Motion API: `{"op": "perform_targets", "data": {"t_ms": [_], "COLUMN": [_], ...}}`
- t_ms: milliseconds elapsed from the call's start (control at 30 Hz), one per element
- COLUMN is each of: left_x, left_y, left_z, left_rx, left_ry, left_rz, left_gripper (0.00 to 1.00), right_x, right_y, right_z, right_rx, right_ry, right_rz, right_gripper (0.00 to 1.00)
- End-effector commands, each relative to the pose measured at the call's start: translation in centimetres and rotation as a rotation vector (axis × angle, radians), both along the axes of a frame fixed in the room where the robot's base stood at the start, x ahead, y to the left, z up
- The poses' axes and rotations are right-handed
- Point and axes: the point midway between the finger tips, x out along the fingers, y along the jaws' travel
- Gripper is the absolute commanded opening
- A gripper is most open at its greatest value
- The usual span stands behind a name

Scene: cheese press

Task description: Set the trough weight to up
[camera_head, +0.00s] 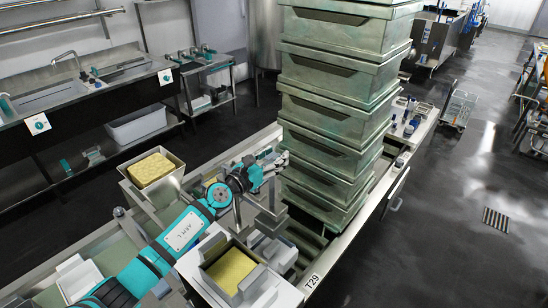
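My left arm, marked "ARM L", reaches in from the lower left. Its gripper (276,166) is at the left side of the tall crate stack; its fingers are small and partly lost against the crates, so I cannot tell whether it is open or shut. Below it stands a grey metal upright with a flat block (271,218), which may be the trough weight; I cannot tell its setting. A metal mould with a yellow block (232,268) is in front of it. Another box with a yellow block (152,169) is behind my arm. My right gripper is not in view.
A tall stack of greenish crates (335,106) stands on the long bench right of my gripper, close to it. A sink counter (70,97) runs along the left wall. The dark floor (440,220) to the right is mostly clear.

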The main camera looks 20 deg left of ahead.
Motion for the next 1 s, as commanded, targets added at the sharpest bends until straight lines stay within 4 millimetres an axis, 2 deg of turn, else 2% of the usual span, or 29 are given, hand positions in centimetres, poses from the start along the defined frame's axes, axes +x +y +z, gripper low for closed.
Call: {"op": "perform_targets", "data": {"t_ms": [267,367,700,833,1000], "left_x": [-0.6,-2.0,-8.7,-10.3,-11.3], "left_y": [0.2,0.7,3.0,3.7,4.1], "left_z": [-0.4,-0.5,-0.4,-0.3,-0.2], "left_rx": [0.002,0.005,0.003,0.004,0.001], "left_ry": [0.007,0.008,0.006,0.004,0.002], "left_rz": [-0.002,-0.002,-0.002,-0.001,0.0], "left_gripper": [0.46,0.46,0.46,0.46,0.46], "right_x": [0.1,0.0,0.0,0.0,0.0], "right_y": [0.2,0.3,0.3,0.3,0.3], "right_z": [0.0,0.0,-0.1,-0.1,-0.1], "right_rx": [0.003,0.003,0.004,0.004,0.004], "right_ry": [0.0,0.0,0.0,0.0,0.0], "right_rz": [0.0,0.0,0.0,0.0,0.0], "right_gripper": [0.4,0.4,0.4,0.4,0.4]}}
